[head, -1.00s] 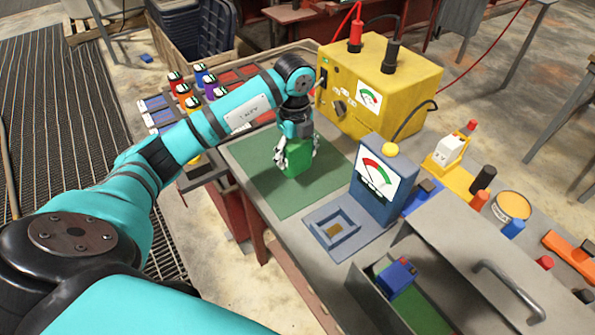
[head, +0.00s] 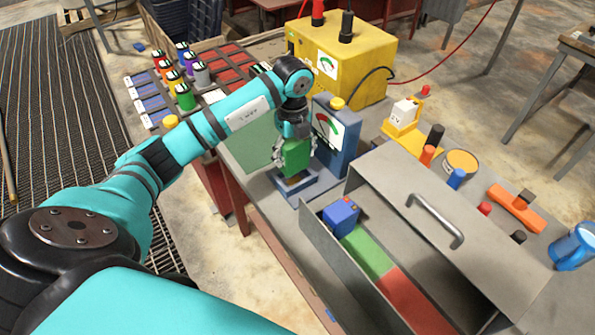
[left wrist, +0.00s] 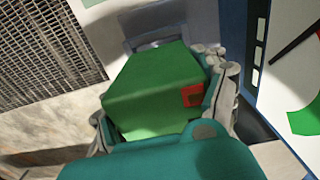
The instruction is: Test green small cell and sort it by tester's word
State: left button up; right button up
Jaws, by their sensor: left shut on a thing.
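My left gripper (head: 292,158) is shut on the green small cell (head: 296,154), upright at the socket of the blue tester (head: 333,135). The cell (left wrist: 150,95) fills the middle of the left wrist view, with a small red square on one side. I cannot tell whether its bottom touches the socket (head: 298,186). The tester has a dial with a green and red arc and a yellow button on top. The open sorting tray (head: 318,236) has a green section (head: 366,252) and a red section (head: 412,298). My right gripper is not in view.
A blue cell (head: 341,216) sits at the tray's green end. A grey cover with a handle (head: 436,222) stands right of the tray. A yellow charger box (head: 345,62) is behind the tester. Several coloured cells stand in a rack at the left. The green mat (head: 249,143) looks clear.

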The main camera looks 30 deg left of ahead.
aim_at(294, 168)
pick_arm(q)
jog(key=shift+w+a+f, duration=0.1)
jog(key=shift+a+f, duration=0.05)
jog(key=shift+f, duration=0.8)
jog(key=f, duration=0.1)
jog(key=f+p, duration=0.1)
jog(key=f, duration=0.1)
jog(key=shift+d, duration=0.35)
jog(key=shift+a+f, duration=0.1)
jog(key=shift+f, duration=0.25)
jog(key=o, duration=1.8)
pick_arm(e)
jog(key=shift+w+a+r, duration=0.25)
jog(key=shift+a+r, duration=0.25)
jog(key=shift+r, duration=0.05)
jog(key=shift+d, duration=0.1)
